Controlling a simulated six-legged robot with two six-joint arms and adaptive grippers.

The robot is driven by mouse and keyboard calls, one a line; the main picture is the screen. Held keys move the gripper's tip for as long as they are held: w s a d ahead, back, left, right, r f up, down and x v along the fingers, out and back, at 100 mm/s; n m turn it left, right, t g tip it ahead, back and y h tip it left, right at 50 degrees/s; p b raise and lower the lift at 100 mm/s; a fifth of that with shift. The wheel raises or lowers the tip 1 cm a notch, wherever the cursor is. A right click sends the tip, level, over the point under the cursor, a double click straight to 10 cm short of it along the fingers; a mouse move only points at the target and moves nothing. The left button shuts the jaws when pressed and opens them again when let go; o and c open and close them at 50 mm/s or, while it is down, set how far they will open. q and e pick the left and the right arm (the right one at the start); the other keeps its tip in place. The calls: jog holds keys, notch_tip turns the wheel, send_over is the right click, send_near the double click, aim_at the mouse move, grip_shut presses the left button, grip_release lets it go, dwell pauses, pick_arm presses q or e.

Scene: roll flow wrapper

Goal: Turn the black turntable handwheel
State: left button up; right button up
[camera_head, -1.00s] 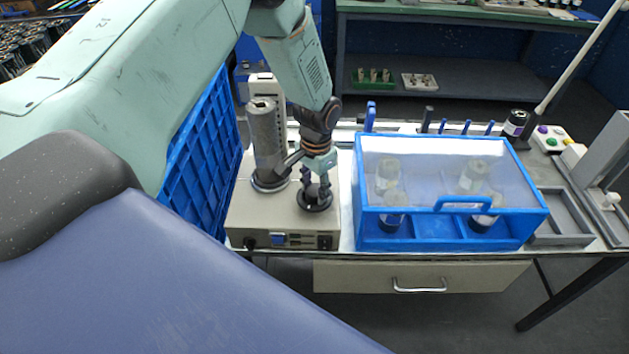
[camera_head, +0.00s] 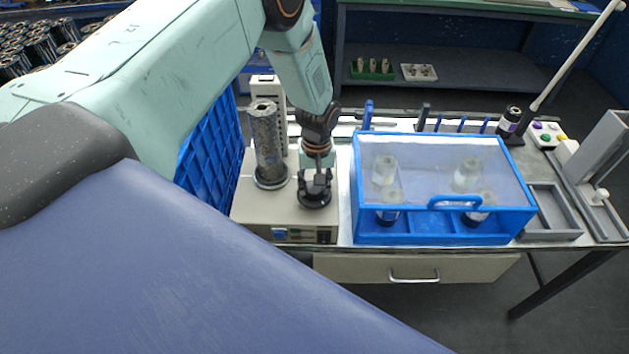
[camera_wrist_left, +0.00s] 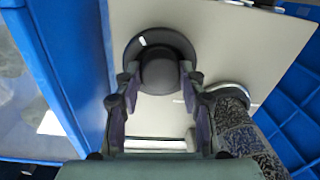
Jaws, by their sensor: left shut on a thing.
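The black turntable handwheel (camera_head: 314,199) is a round black disc with a raised knob, on top of the beige machine (camera_head: 283,219). My left gripper (camera_head: 316,184) reaches straight down onto it and is shut on its knob. In the left wrist view the two fingers (camera_wrist_left: 158,92) lie on either side of the handwheel's round knob (camera_wrist_left: 159,70), with the disc's rim showing beyond. A grey patterned cylinder (camera_head: 267,146) stands upright on the machine, just left of the gripper. My right gripper is not in view.
A blue box with a clear lid (camera_head: 441,185), holding several jars, stands close to the right of the machine. A blue crate (camera_head: 208,148) is on the left. A grey tray (camera_head: 552,212) and a button panel (camera_head: 547,134) lie farther right. A drawer (camera_head: 415,267) is below.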

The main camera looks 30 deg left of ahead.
aim_at(316, 187)
pick_arm(q)
jog(key=shift+n+p, duration=0.4)
jog(key=shift+n, duration=1.2)
jog(key=o, duration=1.1)
jog(key=shift+o, duration=0.2)
jog(key=shift+r, duration=0.1)
notch_tip(316, 187, up, 12)
jog(key=shift+w, duration=0.2)
jog(key=shift+d, duration=0.1)
